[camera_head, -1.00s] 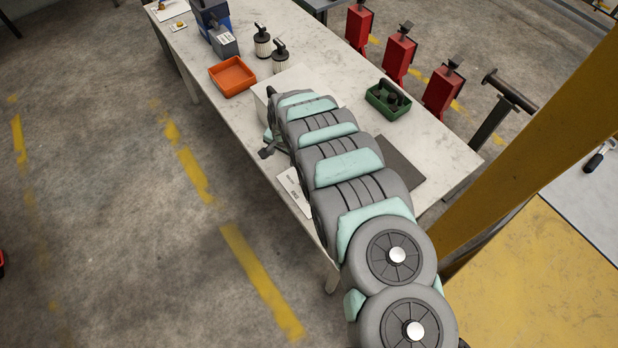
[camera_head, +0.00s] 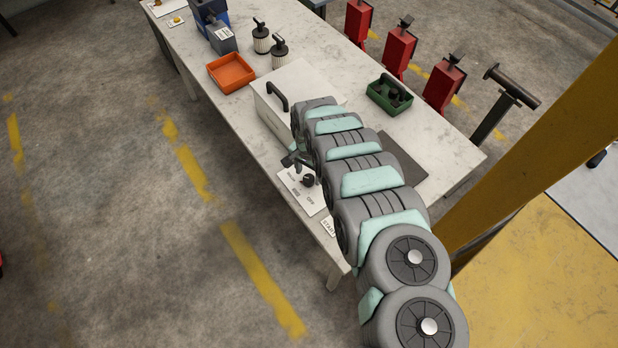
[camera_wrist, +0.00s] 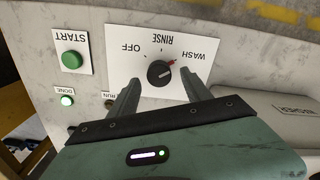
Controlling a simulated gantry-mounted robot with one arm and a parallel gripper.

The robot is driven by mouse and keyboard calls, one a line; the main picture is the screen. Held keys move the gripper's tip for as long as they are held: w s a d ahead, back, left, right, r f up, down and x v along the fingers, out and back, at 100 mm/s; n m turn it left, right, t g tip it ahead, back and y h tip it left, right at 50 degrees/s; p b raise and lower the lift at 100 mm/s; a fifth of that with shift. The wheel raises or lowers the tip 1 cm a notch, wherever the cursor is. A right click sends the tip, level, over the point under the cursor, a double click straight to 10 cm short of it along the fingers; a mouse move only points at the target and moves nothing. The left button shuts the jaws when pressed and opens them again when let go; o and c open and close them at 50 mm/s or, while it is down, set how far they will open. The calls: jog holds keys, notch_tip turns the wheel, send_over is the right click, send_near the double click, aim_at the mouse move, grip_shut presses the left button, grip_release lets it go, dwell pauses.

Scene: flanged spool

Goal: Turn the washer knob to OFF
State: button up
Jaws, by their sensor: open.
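The washer knob (camera_wrist: 160,73) is a round black dial on a white label plate (camera_wrist: 120,72) marked OFF, RINSE and WASH, which reads upside down in the wrist view. A red pointer on the knob points up and right, between RINSE and WASH and closer to WASH. My gripper (camera_wrist: 161,76) is open and empty, with one finger on either side of the knob; I cannot tell whether either touches it. In the head view the knob (camera_head: 308,181) and plate (camera_head: 290,184) show at the table's near-left edge, beside my arm, which hides much of the gripper.
A green START button (camera_wrist: 71,60), a lit DONE light (camera_wrist: 67,100) and a RUN light (camera_wrist: 109,104) sit near the plate. A white box with a black handle (camera_head: 277,95) stands behind. An orange tray (camera_head: 231,72) and a green tray (camera_head: 390,96) are on the table.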

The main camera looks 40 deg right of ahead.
aim_at(309, 178)
jog(key=shift+f+b, duration=0.3)
jog(key=shift+f, duration=1.5)
jog(key=shift+c, duration=0.5)
grip_shut()
